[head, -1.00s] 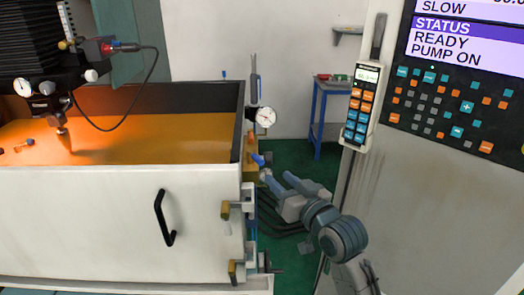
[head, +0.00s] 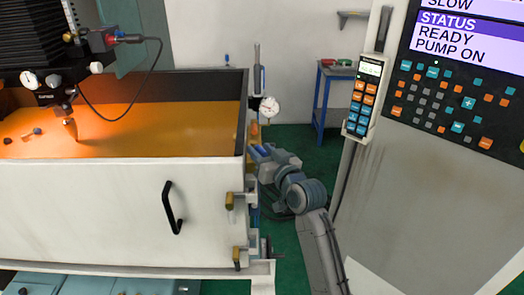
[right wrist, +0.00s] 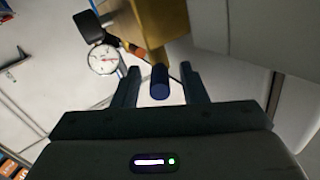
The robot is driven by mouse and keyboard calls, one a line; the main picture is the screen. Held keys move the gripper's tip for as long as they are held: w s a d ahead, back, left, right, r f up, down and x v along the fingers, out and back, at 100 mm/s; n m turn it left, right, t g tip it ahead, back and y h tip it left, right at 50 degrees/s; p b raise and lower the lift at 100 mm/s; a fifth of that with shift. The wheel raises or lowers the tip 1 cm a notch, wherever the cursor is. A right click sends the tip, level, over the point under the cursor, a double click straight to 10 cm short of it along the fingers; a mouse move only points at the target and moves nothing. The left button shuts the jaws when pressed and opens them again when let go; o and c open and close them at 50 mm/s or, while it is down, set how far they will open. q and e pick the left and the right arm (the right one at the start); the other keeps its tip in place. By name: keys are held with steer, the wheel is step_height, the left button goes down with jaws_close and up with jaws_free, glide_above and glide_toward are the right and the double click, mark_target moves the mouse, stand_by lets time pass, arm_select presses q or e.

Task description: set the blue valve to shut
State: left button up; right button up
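The blue valve handle (right wrist: 160,84) is a short dark blue cylinder that shows end-on in the right wrist view, below a brass block (right wrist: 155,25). My right gripper (right wrist: 160,68) is open, with one finger on each side of the handle and a visible gap on both sides. In the head view my right gripper (head: 257,152) is at the right end of the white tank, beside the brass fittings. There it largely hides the valve, so I cannot tell the valve's setting. My left gripper is out of view.
A round dial gauge (head: 269,107) sits just above the valve area; it also shows in the right wrist view (right wrist: 103,59). The white tank (head: 100,215) holds orange fluid. Other brass-ended levers (head: 230,201) are lower on its end. A control panel (head: 450,120) stands at right.

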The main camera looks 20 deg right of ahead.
jaws_close()
steer(key=shift+a+r+m+h+p, duration=0.15)
steer(key=shift+a+m+h+p, duration=0.2)
steer(key=shift+h+p, duration=0.35)
steer(key=shift+m+h+p, duration=0.35)
steer(key=shift+h, duration=0.05)
steer(key=shift+f, duration=0.2)
jaws_free()
steer(key=shift+d, duration=0.1)
